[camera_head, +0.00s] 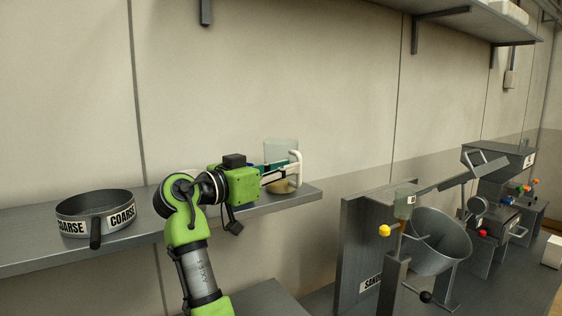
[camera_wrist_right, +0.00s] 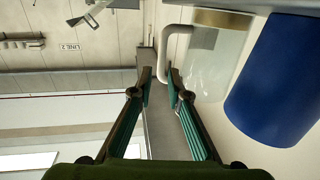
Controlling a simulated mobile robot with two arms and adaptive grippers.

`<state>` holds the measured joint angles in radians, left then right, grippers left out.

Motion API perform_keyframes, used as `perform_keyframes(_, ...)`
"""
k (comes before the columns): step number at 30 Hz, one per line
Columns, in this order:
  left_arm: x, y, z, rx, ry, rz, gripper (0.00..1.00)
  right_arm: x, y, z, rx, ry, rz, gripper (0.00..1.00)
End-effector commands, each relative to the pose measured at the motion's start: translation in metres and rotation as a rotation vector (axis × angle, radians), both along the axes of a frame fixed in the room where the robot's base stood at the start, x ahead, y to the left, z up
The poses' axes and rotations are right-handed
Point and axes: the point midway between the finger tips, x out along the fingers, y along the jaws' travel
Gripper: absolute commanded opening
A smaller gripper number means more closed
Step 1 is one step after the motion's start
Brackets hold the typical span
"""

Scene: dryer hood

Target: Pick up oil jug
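The oil jug (camera_head: 281,149) is a clear container with a white handle and yellowish contents low down. It stands near the right end of the wall shelf in the head view. My right gripper (camera_head: 296,172) reaches across to its handle, and its fingers hide part of the jug. In the right wrist view the clear jug (camera_wrist_right: 215,60) lies right of the fingers, with its white handle (camera_wrist_right: 163,55) at the gap between the fingertips. My right gripper (camera_wrist_right: 159,88) looks open, with a gap between the tips; no firm grip shows. My left gripper is in neither view.
A dark round COARSE sieve pan (camera_head: 95,208) sits on the left of the metal shelf (camera_head: 40,249). A large blue cylinder (camera_wrist_right: 285,80) stands beside the jug in the wrist view. A machine with a metal bowl (camera_head: 438,240) and levers fills the lower right.

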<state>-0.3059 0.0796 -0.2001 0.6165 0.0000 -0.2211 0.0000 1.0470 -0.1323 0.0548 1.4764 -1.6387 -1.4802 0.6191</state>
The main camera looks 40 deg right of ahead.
Motion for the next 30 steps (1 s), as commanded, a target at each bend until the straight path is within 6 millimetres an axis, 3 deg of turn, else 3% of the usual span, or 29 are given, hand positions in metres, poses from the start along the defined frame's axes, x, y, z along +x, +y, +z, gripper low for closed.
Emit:
perform_keyframes(7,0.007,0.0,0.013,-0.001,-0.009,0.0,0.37,0.002,-0.014,0.004,-0.001,0.0,0.0,0.16)
perform_keyframes(15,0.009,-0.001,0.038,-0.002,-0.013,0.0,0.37,0.006,-0.051,0.005,-0.001,0.002,-0.001,0.16)
perform_keyframes(23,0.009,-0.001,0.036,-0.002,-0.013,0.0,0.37,0.007,-0.054,0.001,0.0,0.001,0.001,0.16)
perform_keyframes(25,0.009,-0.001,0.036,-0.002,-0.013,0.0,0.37,0.007,-0.054,0.001,0.0,0.001,0.001,0.0)
perform_keyframes(30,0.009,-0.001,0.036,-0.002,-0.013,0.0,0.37,0.007,-0.054,0.002,-0.002,-0.001,0.001,0.0)
